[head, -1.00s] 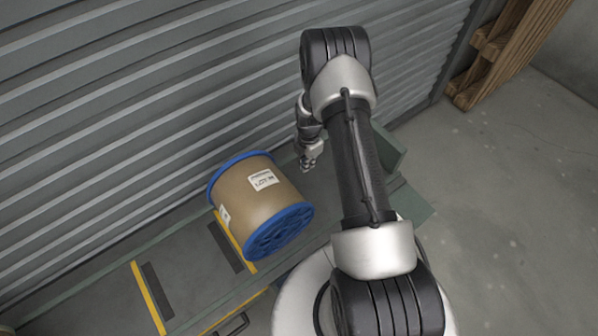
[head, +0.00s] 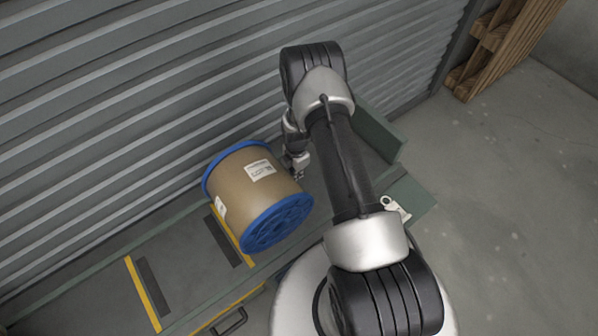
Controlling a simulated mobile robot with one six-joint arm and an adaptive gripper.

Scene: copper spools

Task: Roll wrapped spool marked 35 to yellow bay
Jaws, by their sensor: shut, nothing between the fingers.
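The wrapped spool (head: 243,193) has a brown wrapped body and blue flanges. It lies on its side on the grey bench, with white labels on its wrap; the marking is too small to read. The yellow-lined bay (head: 188,272) is a stretch of bench to the lower left, with yellow and dark strips across it. The spool overlaps the nearer yellow line. My gripper (head: 298,176) is shut and empty, close to the right side of the spool. I cannot tell whether it touches the spool.
A corrugated metal wall (head: 120,100) runs behind the bench. A green upright plate (head: 378,134) stands at the bench's right end. A wooden rack (head: 492,55) is at the upper right. The concrete floor (head: 500,200) to the right is clear.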

